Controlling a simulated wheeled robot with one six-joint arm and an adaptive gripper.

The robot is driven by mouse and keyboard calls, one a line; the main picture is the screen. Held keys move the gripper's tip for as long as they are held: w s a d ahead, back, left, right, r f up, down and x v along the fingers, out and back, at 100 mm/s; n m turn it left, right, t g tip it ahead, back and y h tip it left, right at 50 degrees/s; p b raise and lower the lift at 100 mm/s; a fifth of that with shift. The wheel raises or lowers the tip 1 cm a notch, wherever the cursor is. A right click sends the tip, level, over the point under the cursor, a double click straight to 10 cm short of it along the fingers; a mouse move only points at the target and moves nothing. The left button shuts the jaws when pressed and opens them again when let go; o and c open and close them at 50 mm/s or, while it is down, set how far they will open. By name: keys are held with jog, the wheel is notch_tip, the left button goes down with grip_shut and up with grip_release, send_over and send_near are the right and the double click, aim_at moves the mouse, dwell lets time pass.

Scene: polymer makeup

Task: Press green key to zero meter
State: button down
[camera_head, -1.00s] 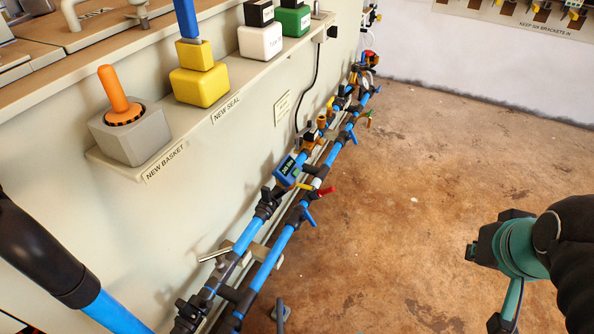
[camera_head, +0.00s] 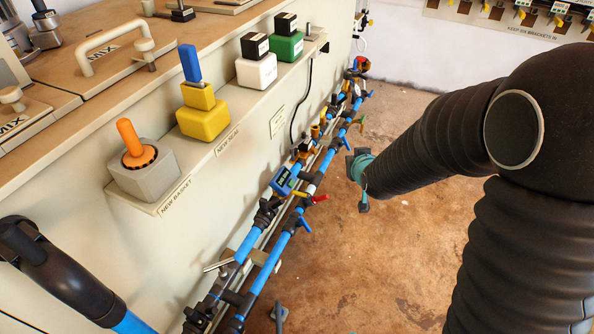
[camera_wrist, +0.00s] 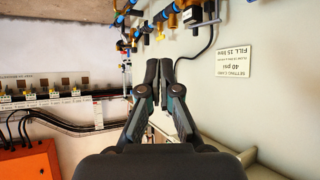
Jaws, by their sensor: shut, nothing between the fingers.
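A blue meter (camera_head: 284,181) with a dark display sits on the upper blue pipe along the cream wall in the head view. Its green key is too small to make out. My gripper (camera_head: 359,182) is partly hidden behind my arm, over the floor to the right of the pipes and apart from the meter. In the wrist view my gripper (camera_wrist: 159,70) is shut and empty, its fingertips close together in front of the wall. I cannot make out the meter in the wrist view.
Blue pipes (camera_head: 243,245) with several coloured valve handles run along the wall. A shelf holds a grey block with an orange handle (camera_head: 131,138) and a yellow block (camera_head: 203,118). The wrist view shows a setting card (camera_wrist: 234,66) upside down. The brown floor (camera_head: 400,262) is open.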

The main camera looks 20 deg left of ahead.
aim_at(291, 183)
jog(key=a+f+n+y+p, duration=0.1)
jog(key=a+f+y+p, duration=0.1)
jog(key=a+f, duration=0.4)
jog(key=a, duration=0.3)
jog(key=shift+a+f+n+t+y, duration=0.2)
jog(key=shift+f+n+t+y, duration=0.1)
jog(key=shift+f+n, duration=0.1)
jog(key=a+f+b, duration=0.4)
jog(key=a+f, duration=0.1)
jog(key=f, duration=0.1)
jog(key=shift+w+a+f, duration=0.25)
jog(key=shift+a+f, duration=0.05)
jog(key=shift+f, duration=0.1)
jog(key=shift+f, duration=0.1)
dwell(1.0)
jog(key=shift+a+f+b, duration=0.2)
jog(key=shift+a+b, duration=0.05)
jog(key=shift+b, duration=0.45)
